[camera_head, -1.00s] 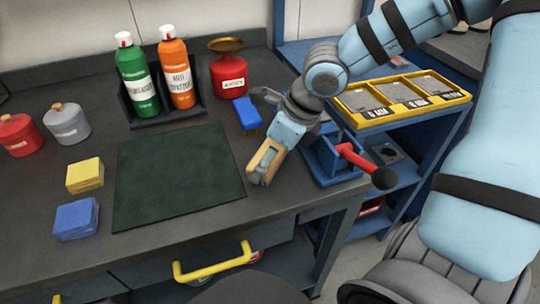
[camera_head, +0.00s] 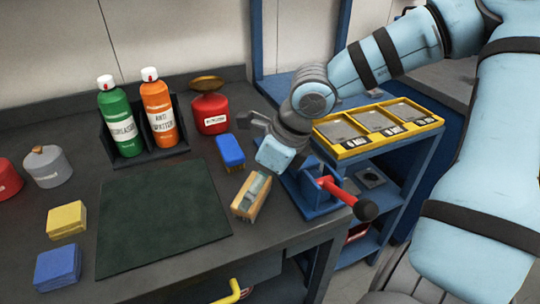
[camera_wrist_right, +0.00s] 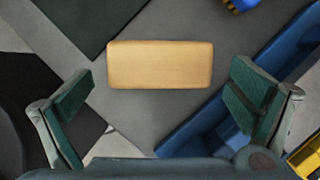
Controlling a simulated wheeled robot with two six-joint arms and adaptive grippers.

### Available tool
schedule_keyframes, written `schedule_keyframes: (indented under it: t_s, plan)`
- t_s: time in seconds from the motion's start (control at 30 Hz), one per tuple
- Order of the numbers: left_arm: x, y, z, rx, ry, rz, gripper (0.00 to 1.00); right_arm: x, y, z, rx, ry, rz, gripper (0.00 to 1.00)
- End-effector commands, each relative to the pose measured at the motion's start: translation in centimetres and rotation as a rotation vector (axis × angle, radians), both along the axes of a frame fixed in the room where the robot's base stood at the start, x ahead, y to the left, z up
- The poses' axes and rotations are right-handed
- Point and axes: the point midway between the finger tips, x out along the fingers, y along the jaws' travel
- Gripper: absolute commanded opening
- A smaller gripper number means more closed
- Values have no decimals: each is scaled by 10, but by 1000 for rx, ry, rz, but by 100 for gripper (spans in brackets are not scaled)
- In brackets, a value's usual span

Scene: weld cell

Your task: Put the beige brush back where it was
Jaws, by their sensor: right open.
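The beige brush (camera_head: 243,204) is at the right end of the dark bench, between the green mat and the blue vise. In the right wrist view the brush (camera_wrist_right: 160,64) shows as a plain tan block, crosswise between my fingers, with a gap on either side. Its underside is hidden. My right gripper (camera_head: 262,165) is open, close above the brush; its fingers (camera_wrist_right: 160,85) stand wide apart. A blue brush (camera_head: 230,150) lies behind it, near the mat's back right corner. My left gripper is not in view.
The vise (camera_head: 318,190) with its red handle stands close on the right. The dark green mat (camera_head: 160,215) is bare. Two spray bottles in a rack (camera_head: 150,158) and a red can (camera_head: 210,115) stand at the back. A yellow-framed tray (camera_head: 380,130) is beyond the vise.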

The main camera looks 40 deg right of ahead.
Motion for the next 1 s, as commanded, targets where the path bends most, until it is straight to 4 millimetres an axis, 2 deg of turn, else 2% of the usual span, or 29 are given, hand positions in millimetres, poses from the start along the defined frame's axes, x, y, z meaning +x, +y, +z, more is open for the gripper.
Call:
schedule_keyframes:
  t_s: [0.03, 0.1, 0.2, 0.3, 0.43, 1.0]
  plan:
    - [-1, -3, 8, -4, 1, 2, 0, -3, -2, 18, 3, -7, -2, 100]
    - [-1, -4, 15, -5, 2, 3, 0, -10, -5, 37, 5, -9, -1, 100]
    - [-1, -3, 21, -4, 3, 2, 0, -20, -10, 60, 3, -6, 0, 100]
    - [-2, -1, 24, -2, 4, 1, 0, -26, -13, 74, 1, -4, -1, 100]
    - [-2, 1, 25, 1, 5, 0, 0, -30, -15, 80, 0, 0, 0, 100]
    - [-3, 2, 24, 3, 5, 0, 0, -29, -15, 79, 0, 1, 0, 100]
